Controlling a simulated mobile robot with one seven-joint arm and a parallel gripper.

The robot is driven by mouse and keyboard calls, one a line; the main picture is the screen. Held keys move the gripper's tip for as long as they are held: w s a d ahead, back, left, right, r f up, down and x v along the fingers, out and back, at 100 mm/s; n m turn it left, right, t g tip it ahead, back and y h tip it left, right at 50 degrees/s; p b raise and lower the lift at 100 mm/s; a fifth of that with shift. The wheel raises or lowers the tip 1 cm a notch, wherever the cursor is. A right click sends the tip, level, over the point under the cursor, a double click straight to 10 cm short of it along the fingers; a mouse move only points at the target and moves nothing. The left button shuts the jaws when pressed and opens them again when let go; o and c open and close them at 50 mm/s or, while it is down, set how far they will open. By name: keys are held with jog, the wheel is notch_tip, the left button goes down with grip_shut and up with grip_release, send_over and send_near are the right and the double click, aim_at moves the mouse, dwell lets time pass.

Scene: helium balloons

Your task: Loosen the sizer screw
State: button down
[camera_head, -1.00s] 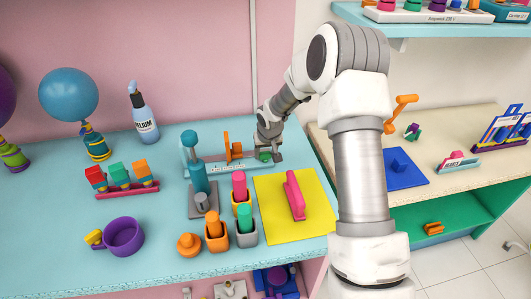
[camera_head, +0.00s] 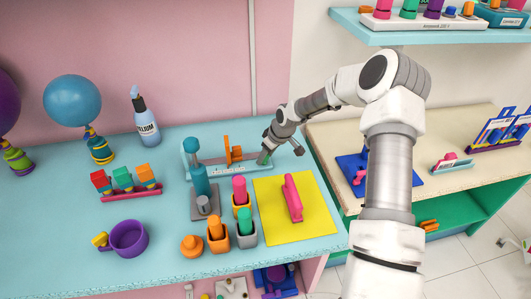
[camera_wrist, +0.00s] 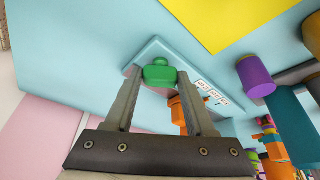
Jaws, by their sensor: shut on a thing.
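The sizer is a pale blue frame (camera_head: 222,172) on the turquoise bench, with an orange upright piece (camera_head: 234,152) and a white scale label along its front. In the wrist view its green screw knob (camera_wrist: 160,73) sits at the frame's end, between my two fingertips. My gripper (camera_head: 264,157) reaches down at the sizer's right end and is shut on the knob. Its two fingers (camera_wrist: 158,78) stand one on each side of the knob. In the head view the knob is mostly hidden by the fingers.
A teal pump (camera_head: 200,180) stands just in front of the sizer. A yellow mat (camera_head: 285,225) with a pink tool (camera_head: 292,198) lies to the right. Several cups and pegs stand in front. A helium bottle (camera_head: 145,118) and a blue balloon (camera_head: 72,100) are at the back left.

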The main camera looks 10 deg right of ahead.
jog(key=n, duration=0.2)
jog(key=n+g+y+b, duration=0.1)
jog(key=n, duration=0.1)
jog(key=shift+w+d+f+n, duration=0.1)
jog(key=shift+w+d+n, duration=0.1)
jog(key=shift+n, duration=0.1)
jog(key=shift+w+n+g+y+b, duration=0.15)
jog(key=shift+n+g+b, duration=0.4)
jog(key=shift+n, duration=0.6)
jog(key=shift+n+g+y+b, duration=0.15)
jog(key=shift+n+g+b, duration=0.4)
jog(key=shift+n, duration=0.6)
jog(key=shift+c, duration=1.2)
grip_release()
jog(key=v, duration=1.7)
jog(key=shift+d+r+b, duration=0.15)
jog(key=shift+r+b, duration=0.1)
jog(key=shift+b, duration=0.1)
